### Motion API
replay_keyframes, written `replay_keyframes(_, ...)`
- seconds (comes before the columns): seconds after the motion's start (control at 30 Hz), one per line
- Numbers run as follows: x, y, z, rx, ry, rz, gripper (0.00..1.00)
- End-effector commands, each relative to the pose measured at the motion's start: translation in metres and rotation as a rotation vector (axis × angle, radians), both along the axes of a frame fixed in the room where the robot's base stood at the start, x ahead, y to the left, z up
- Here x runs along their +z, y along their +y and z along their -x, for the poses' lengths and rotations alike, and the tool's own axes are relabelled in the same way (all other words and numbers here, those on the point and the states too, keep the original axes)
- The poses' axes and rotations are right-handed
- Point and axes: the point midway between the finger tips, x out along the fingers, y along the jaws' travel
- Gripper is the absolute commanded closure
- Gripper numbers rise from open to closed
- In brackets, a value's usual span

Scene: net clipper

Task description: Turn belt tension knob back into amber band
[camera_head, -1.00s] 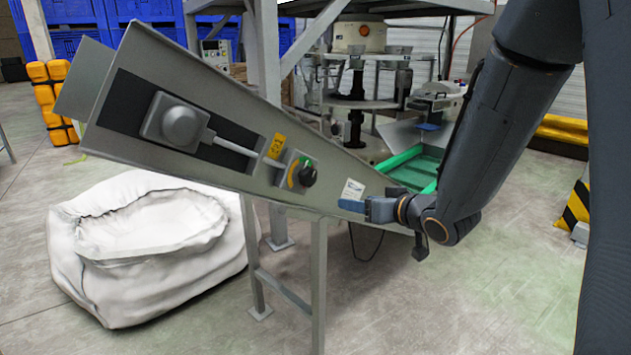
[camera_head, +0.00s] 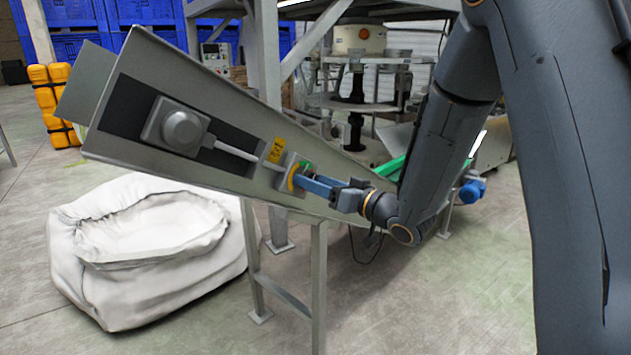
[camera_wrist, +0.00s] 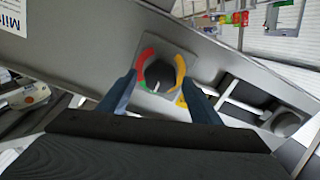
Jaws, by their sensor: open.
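The belt tension knob (camera_wrist: 159,75) is dark and round, on a grey square plate on the sloped conveyor's side panel. Coloured bands ring it in the wrist view: red and some green at left, amber (camera_wrist: 180,68) at right. A small pale mark shows at the knob's lower edge; I cannot tell for sure which band it points to. My gripper (camera_wrist: 160,92) is open, with one blue finger on either side of the knob. Contact cannot be made out. In the head view, my gripper (camera_head: 302,183) covers the knob, and part of the amber band shows beside it.
The conveyor panel (camera_head: 225,110) carries a grey motor housing (camera_head: 175,127), a rod and a yellow label (camera_head: 276,148). A white bulk bag (camera_head: 150,250) sits on the floor below at left. Grey legs (camera_head: 319,280) support the panel. Open floor lies in front.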

Motion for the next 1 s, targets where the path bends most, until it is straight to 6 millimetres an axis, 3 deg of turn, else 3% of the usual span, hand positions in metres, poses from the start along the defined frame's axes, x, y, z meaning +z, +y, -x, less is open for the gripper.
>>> replay_keyframes(0.33, -0.0003, 0.0039, -0.0039, -0.001, 0.000, 0.000, 0.42)
replay_keyframes(0.6, -0.0002, 0.0038, -0.0039, -0.001, 0.000, 0.000, 0.83)
replay_keyframes(1.0, -0.0005, 0.0035, -0.0040, -0.002, -0.057, 0.053, 0.83)
